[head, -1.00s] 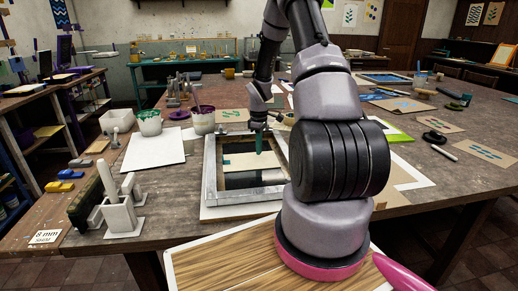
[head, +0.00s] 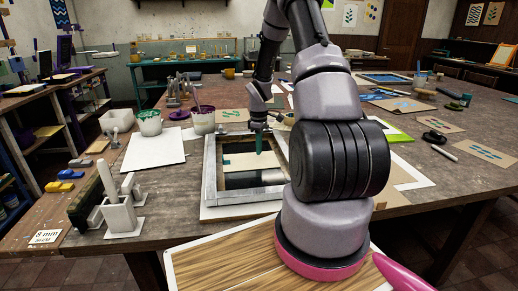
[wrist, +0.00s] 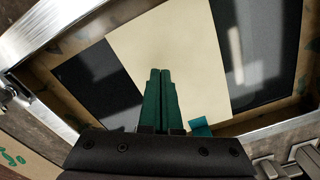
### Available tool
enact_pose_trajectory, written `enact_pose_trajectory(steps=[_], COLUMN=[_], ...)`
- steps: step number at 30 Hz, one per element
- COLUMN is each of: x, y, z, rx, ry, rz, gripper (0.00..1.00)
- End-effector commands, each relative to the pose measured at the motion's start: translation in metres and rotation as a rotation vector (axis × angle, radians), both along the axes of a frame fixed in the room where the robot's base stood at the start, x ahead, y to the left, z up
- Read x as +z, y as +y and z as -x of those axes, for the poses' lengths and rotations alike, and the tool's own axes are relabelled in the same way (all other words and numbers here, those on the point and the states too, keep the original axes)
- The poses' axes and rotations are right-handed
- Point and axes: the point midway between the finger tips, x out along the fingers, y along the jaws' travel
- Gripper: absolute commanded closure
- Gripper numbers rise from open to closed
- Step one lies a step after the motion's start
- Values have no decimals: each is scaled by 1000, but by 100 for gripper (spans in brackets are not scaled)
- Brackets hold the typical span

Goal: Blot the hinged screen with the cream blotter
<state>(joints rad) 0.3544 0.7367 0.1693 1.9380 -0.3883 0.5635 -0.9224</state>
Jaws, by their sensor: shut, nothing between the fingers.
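The hinged screen (head: 210,168) lies on the table in front of me, a metal frame around a dark mesh. The cream blotter (head: 246,161) is a flat pale sheet lying across the middle of the mesh, inside the frame. In the wrist view, the blotter (wrist: 190,50) has dark mesh on both sides of it. My gripper (head: 260,152) has green fingers. In the wrist view, the fingers (wrist: 160,72) are shut, side by side, with nothing between them, over the blotter. I cannot tell whether the tips touch it. My arm hides the screen's right side.
A white board (head: 155,147) lies left of the screen. Paint pots (head: 150,122) stand behind it. A white stand (head: 120,208) is at the table's front left. Printed cards (head: 440,125) lie on the right. A small teal piece (wrist: 202,125) shows beside the blotter in the wrist view.

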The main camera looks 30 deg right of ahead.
Motion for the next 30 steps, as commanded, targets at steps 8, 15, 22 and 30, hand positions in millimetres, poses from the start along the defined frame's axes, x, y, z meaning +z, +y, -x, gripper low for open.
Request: enact_pose_trajectory(steps=[8, 15, 22, 30], x=[-7, -13, -16, -17], y=[0, 0, 0, 0], z=[0, 0, 0, 0], rx=[0, -1, 0, 0], ry=[1, 1, -1, 0], rz=[0, -1, 1, 0], gripper=[100, 100, 100, 100])
